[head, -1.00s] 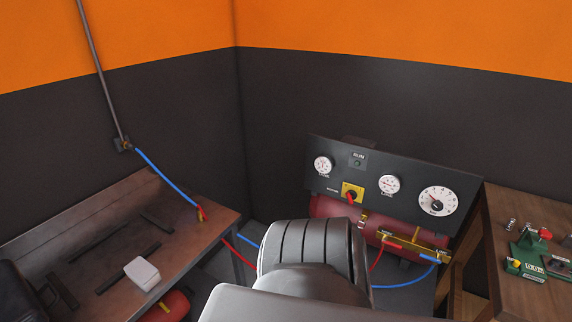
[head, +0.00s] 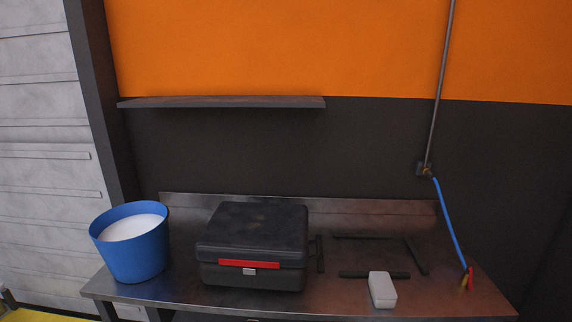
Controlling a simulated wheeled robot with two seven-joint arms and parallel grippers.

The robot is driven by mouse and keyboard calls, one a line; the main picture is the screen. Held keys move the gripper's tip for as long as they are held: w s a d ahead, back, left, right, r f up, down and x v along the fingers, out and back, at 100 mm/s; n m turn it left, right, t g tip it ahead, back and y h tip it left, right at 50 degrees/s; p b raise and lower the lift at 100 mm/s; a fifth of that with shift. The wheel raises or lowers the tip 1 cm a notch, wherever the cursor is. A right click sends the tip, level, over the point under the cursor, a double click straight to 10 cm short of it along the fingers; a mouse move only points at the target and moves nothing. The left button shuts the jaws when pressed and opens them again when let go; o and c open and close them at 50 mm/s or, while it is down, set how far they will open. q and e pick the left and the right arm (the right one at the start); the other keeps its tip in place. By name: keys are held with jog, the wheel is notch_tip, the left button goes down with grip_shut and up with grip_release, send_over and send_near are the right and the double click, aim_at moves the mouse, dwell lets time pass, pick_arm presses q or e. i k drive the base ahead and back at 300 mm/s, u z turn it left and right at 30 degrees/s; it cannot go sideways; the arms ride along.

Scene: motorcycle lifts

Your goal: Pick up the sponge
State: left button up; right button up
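A white, block-shaped object (head: 382,290) that looks like the sponge lies near the front edge of the metal workbench (head: 340,304), right of centre in the head view. A blue bucket (head: 140,258) with white contents, possibly foam or liquid, stands at the bench's left end. Neither of my grippers is in view.
A black case (head: 252,245) with a red handle sits between the bucket and the white block. Dark bars (head: 375,274) lie around the block's back side. A blue hose (head: 450,222) hangs to the bench's right end. A shelf (head: 220,102) is on the wall above.

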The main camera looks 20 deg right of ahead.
aim_at(384, 294)
jog(key=k, duration=0.5)
